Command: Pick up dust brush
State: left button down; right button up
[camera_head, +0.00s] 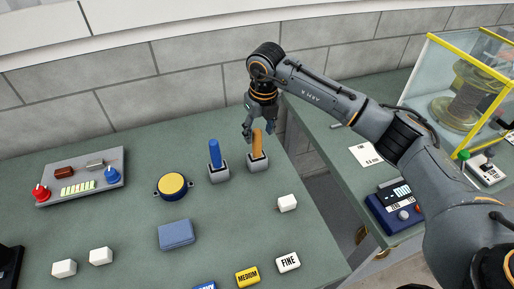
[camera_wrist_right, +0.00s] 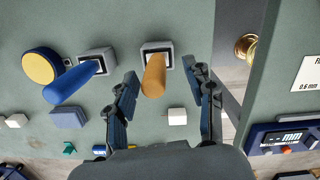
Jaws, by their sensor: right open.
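An upright orange-brown handle (camera_head: 257,143) stands in a small grey holder (camera_head: 257,164) on the green bench. A blue handle (camera_head: 215,153) stands in a matching holder (camera_head: 216,174) just to its left. Their lower ends are hidden in the holders, so I cannot tell which one is the dust brush. My right gripper (camera_head: 259,129) is open and points down over the orange-brown handle. In the right wrist view the orange-brown handle (camera_wrist_right: 153,76) stands between the spread fingers (camera_wrist_right: 163,76), with visible gaps on both sides. The blue handle (camera_wrist_right: 72,83) is outside the left finger.
A yellow-topped round container (camera_head: 172,184), a blue box (camera_head: 176,234) and a white block (camera_head: 287,202) lie nearby. A grey panel with knobs (camera_head: 82,178) is at the left. A gap separates this bench from the right one, which holds a blue meter (camera_head: 394,207). A wall stands behind.

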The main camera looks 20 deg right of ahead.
aim_at(256, 144)
jog(key=shift+s+a+f+p, duration=0.1)
jog(key=shift+a+f+p, duration=0.05)
jog(key=shift+f+p, duration=0.25)
jog(key=f, duration=0.1)
jog(key=f+p, duration=0.1)
jog(key=f, duration=0.1)
jog(key=shift+a+f+p, duration=0.25)
jog(key=shift+p, duration=0.15)
jog(key=shift+f, duration=0.45)
grip_shut()
